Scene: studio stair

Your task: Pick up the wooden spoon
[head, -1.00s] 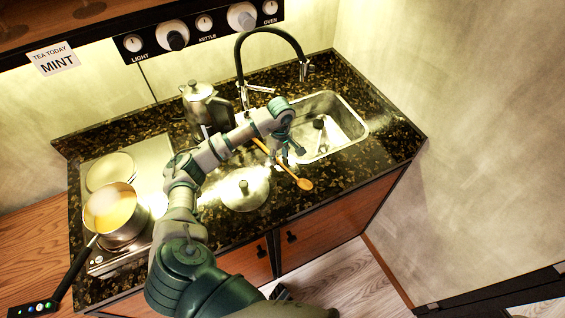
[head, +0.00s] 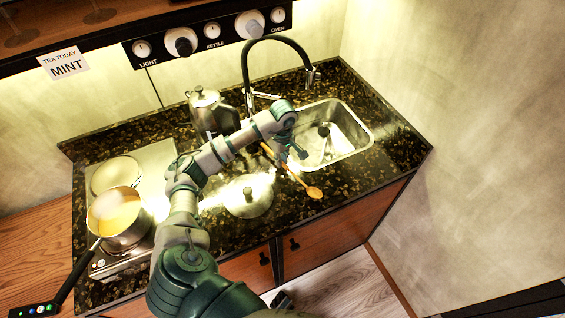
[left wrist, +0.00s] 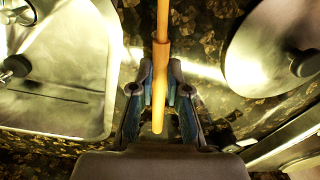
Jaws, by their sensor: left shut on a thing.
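The wooden spoon (head: 314,192) lies slantwise between the sink and the round steel lid, its bowl toward the counter's front edge. My left gripper (head: 291,155) is at its handle. In the left wrist view the spoon's handle (left wrist: 162,45) runs down between the two fingers of my left gripper (left wrist: 160,88), which is shut on it. The handle's end sticks out past the fingers toward the wrist. The spoon's bowl is outside the left wrist view. I cannot tell whether the spoon is clear of the counter. My right gripper is not in view.
The sink (head: 345,135) with a black tap (head: 272,42) is right of the gripper. The steel lid (head: 249,196) lies close on the left. A kettle (head: 207,108) stands behind my arm.

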